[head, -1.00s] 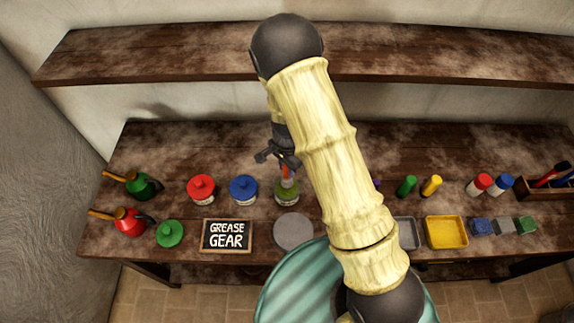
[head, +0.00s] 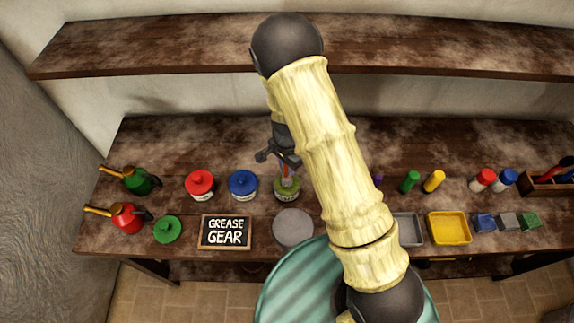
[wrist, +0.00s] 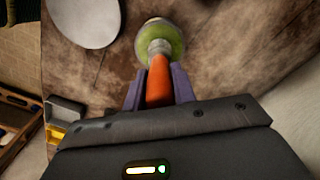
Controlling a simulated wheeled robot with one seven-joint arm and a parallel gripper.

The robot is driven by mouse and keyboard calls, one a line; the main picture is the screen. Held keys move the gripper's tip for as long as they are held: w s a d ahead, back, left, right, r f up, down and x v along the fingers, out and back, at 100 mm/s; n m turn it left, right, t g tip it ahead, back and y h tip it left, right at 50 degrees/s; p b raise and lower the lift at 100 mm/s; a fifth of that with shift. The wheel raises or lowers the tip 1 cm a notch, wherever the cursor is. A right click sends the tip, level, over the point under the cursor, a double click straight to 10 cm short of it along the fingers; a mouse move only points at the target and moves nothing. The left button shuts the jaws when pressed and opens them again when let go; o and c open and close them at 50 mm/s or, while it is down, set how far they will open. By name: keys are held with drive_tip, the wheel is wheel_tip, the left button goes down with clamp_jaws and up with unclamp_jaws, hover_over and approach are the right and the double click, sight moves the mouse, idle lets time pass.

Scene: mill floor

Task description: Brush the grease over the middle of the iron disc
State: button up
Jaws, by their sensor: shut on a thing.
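My gripper (head: 284,160) is shut on a brush with an orange handle (wrist: 158,82), which also shows in the head view (head: 287,171). The brush points down at an open green pot (head: 287,188), and its lower end is at or inside the pot's mouth; the bristles cannot be made out. The pot also shows in the wrist view (wrist: 160,42). The iron disc (head: 292,228) is a flat grey round on the bench just in front of the pot. In the wrist view the disc (wrist: 82,20) is at upper left, apart from the brush.
Red (head: 199,186) and blue (head: 242,185) lidded pots stand left of the green pot. Grey (head: 407,230) and yellow (head: 448,228) trays are right. A shelf (head: 180,48) runs above the bench.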

drive_tip(key=shift+s+f+b, duration=0.1)
drive_tip(key=shift+f+b, duration=0.25)
drive_tip(key=shift+f, duration=0.25)
idle(1.7)
drive_tip(key=shift+r, duration=0.1)
drive_tip(key=shift+r+p, duration=2.95)
drive_tip(key=shift+r, duration=0.55)
